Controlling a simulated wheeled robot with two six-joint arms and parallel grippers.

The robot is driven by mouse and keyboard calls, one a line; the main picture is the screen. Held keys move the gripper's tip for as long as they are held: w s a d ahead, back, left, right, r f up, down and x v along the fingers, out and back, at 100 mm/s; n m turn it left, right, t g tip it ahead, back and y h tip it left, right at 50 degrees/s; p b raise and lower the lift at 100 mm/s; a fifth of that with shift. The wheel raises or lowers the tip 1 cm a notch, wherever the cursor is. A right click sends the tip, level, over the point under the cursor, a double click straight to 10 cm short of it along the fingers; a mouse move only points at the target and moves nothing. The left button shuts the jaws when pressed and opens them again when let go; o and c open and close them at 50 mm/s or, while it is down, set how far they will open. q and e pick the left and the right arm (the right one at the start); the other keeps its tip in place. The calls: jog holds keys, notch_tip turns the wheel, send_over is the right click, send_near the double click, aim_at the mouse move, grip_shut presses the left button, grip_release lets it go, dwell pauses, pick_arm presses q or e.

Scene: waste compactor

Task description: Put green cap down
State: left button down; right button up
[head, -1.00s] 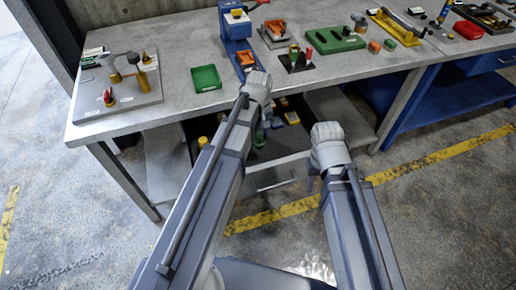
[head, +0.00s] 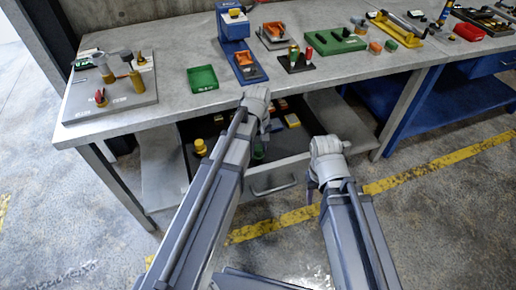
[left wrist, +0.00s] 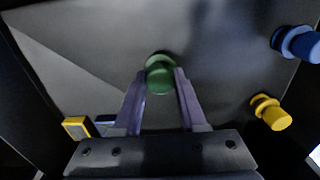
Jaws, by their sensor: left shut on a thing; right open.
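The green cap (left wrist: 160,75) is held between the two purple fingers of my left gripper (left wrist: 160,80) in the left wrist view. It also shows in the head view (head: 259,150), below my left wrist and over the open drawer (head: 278,163) under the bench. The fingers are shut on the cap's sides. A dark surface lies behind the cap; I cannot tell whether the cap touches it. My right gripper (head: 311,188) hangs to the right of the drawer, in front of the bench, open, its fingers partly hidden by its arm.
In the left wrist view, a blue cap (left wrist: 300,44) and a yellow cap (left wrist: 271,112) lie to the right, and a yellow block (left wrist: 76,127) to the left. On the bench stand a green tray (head: 203,80) and a blue press (head: 234,30). The drawer's front wall is close to my arm.

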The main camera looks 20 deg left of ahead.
aim_at(258, 148)
pick_arm(q)
jog(key=shift+f, duration=0.15)
jog(key=shift+c, duration=2.3)
grip_release()
notch_tip(258, 148, up, 12)
jog(key=p, duration=1.2)
jog(key=s+d+m+y, duration=0.1)
jog(key=s+d+m, duration=0.9)
jog(key=s, duration=0.4)
jog(key=shift+s+d+r+m, duration=0.2)
jog(key=shift+s+m, duration=0.1)
